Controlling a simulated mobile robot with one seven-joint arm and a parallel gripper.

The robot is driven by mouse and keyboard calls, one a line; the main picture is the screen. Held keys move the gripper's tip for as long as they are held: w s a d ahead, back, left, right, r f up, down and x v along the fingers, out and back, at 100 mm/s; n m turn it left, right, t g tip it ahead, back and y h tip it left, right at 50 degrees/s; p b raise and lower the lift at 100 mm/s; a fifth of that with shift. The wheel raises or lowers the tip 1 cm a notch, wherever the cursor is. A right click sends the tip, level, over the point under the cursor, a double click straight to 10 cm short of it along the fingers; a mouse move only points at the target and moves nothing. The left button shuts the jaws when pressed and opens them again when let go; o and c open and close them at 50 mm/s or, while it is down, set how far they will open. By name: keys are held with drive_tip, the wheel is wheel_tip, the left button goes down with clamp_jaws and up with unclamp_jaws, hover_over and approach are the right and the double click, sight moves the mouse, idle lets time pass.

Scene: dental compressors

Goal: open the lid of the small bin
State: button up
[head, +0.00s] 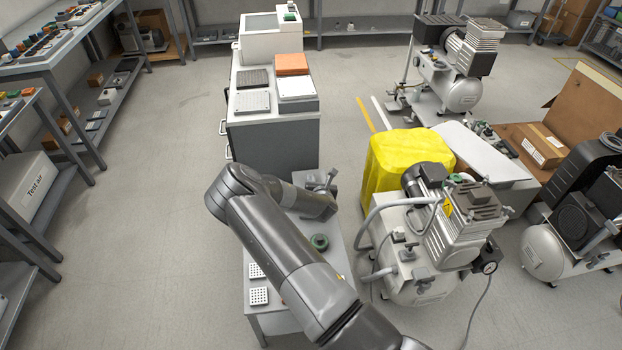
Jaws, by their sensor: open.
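No container in the head view is clearly the small bin. A yellow, box-shaped thing (405,158) stands on the floor right of centre, behind a compressor; I cannot tell whether it is the bin or has a lid. A white box-shaped unit (268,40) with a dark top panel stands at the far end of the grey cabinet. My gripper (328,180) is open at the end of my arm, above the far end of the small grey table. It is small in view and partly hidden by my arm. I see nothing held in it.
The small grey table (335,262) holds a green ring (319,242) and white perforated blocks (259,296). A compressor (440,235) stands close on its right. The grey cabinet (275,147) with trays is behind. Open floor (165,200) lies to the left.

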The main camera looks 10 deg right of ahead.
drive_tip(key=f+n, duration=0.1)
drive_tip(key=a+f+n, duration=0.1)
drive_tip(key=f+n+y, duration=0.1)
drive_tip(key=shift+a+f, duration=0.2)
drive_tip(key=shift+a, duration=0.05)
drive_tip(key=x, duration=1)
drive_tip(key=shift+w, duration=0.35)
drive_tip(key=shift+c, duration=0.2)
clamp_jaws()
